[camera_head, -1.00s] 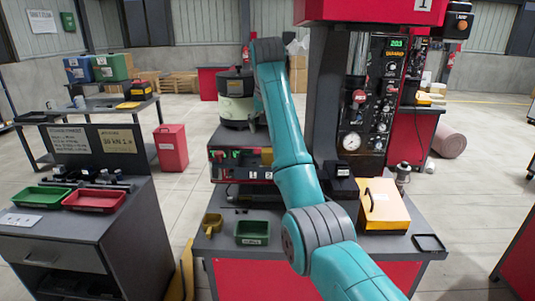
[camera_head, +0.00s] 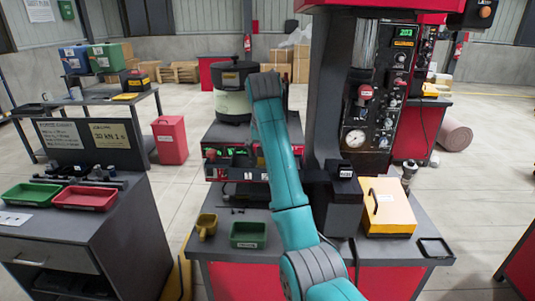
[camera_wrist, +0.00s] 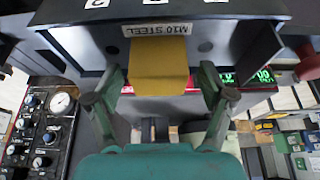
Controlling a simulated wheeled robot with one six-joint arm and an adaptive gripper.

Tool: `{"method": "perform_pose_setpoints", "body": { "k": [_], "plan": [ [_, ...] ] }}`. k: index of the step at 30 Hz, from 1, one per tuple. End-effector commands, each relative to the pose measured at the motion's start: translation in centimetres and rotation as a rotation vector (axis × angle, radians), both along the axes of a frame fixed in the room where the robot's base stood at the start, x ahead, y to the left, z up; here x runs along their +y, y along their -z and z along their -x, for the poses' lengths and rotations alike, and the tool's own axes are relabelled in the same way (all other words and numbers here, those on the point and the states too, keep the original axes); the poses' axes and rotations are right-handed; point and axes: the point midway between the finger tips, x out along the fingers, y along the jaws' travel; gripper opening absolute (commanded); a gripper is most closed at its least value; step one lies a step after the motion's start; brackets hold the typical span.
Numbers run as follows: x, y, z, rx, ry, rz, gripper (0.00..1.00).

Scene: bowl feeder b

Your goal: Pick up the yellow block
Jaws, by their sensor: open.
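A yellow block (camera_wrist: 158,72) shows in the wrist view, its flat face between the two fingers of my gripper (camera_wrist: 161,78). The fingers are apart, one on each side of it, with visible gaps, so my gripper is open and empty. A "M10 STEEL" label lies right by the block's upper edge, on a dark panel. In the head view my gripper and this block are hidden behind my teal arm, in front of the bowl feeder (camera_head: 233,105).
The bench holds a yellow scoop (camera_head: 207,224), a green tray (camera_head: 248,235), a yellow case (camera_head: 389,205) and a black tray (camera_head: 435,248). The red-black press (camera_head: 340,100) stands right of my arm.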

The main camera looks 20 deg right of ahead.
Motion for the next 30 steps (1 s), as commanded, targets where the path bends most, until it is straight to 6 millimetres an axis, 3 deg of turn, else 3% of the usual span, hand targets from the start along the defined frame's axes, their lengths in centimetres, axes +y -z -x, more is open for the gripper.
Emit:
{"method": "perform_pose_setpoints", "body": {
  "k": [6, 15, 23, 30],
  "plan": [
    [0.0, 0.0, 0.0, 0.000, 0.000, 0.000, 0.81],
    [0.0, 0.0, 0.0, 0.000, 0.000, 0.000, 0.14],
    [0.0, 0.0, 0.0, -0.001, 0.000, 0.000, 0.13],
    [-0.4, -1.4, -0.6, -0.002, 0.001, -0.001, 0.13]
  ]
}}
